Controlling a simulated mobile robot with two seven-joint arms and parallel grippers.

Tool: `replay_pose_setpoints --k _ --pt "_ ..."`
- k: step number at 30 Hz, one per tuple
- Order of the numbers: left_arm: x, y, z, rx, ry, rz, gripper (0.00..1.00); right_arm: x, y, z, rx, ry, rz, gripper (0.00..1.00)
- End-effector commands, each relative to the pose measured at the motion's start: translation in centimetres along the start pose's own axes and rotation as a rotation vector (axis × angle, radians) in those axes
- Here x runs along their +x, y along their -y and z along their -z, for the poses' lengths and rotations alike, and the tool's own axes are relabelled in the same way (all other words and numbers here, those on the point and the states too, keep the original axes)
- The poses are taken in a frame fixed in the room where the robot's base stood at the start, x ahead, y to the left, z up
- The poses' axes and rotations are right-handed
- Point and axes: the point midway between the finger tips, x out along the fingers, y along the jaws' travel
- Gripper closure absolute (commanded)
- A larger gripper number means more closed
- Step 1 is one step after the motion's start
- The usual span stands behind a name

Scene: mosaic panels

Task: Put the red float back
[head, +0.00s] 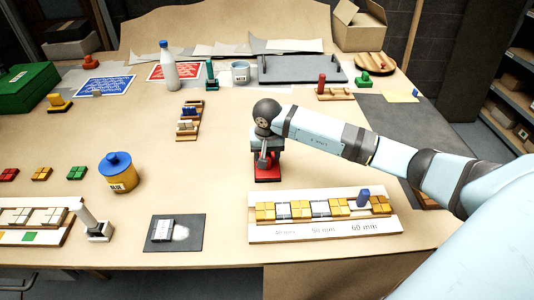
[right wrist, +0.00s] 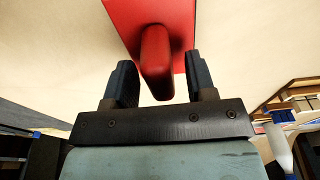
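The red float (head: 268,171) sits on the bare middle of the table, with its flat plate down and its handle up. In the right wrist view its red plate (right wrist: 122,14) and rounded handle (right wrist: 156,62) are seen close up. My right gripper (head: 266,158) is right above the float and hides part of it. In the right wrist view the two dark fingers of my right gripper (right wrist: 161,75) stand apart on either side of the handle, with a gap on both sides. My left gripper is not in view.
A white board with yellow tiles (head: 325,228) lies in front of the float. A yellow glue pot (head: 117,178) and dark mat (head: 190,238) are left. A tile rack (head: 189,120), white bottle (head: 168,70) and grey tray (head: 300,70) stand behind. Table around the float is clear.

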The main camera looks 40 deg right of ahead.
Motion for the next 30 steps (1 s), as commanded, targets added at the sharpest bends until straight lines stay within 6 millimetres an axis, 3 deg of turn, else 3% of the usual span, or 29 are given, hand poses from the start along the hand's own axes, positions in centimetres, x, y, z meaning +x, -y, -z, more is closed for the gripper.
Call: replay_pose_setpoints --k 7,21,30 --pt "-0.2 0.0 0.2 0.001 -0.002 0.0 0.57 -1.0 0.0 0.1 -0.001 -0.002 0.001 0.49" --pt "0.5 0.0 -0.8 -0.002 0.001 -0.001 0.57 -10.3 0.0 0.1 -0.001 -0.003 0.001 0.49" --pt "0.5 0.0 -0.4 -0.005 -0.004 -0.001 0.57 -12.3 0.0 0.1 0.001 0.0 -0.001 0.49"
